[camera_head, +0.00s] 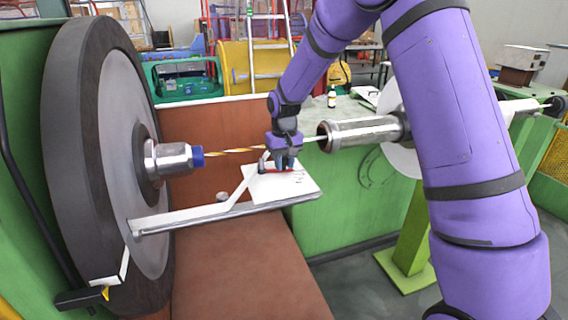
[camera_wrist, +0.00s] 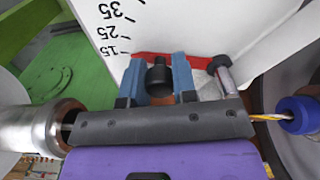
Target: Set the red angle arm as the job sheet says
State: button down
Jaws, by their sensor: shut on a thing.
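The red angle arm (camera_wrist: 202,62) lies across a white scale plate (camera_wrist: 190,25), with its right end at a grey pivot post (camera_wrist: 222,72). Its left tip is at or very near the printed 15 mark; 25 and 35 stand further up the scale. My gripper (camera_wrist: 158,80) is shut on the black knob (camera_wrist: 158,76) of the arm, one blue finger on each side. In the head view my gripper (camera_head: 284,166) is low over the white plate (camera_head: 300,188), and a bit of the red arm (camera_head: 296,171) shows beside it. I cannot make out a job sheet.
A large dark wheel (camera_head: 80,150) with a blue-tipped spindle (camera_head: 170,158) stands at left. A striped strand (camera_head: 230,151) runs behind my gripper towards a metal tube (camera_head: 362,133). A grey bar (camera_head: 225,213) runs below the plate. A small bottle (camera_head: 332,98) stands on the green ledge.

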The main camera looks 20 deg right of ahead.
aim_at(284, 158)
jog(key=c, duration=0.9)
grip_release()
notch_tip(284, 158, up, 10)
jog(key=shift+r, duration=0.4)
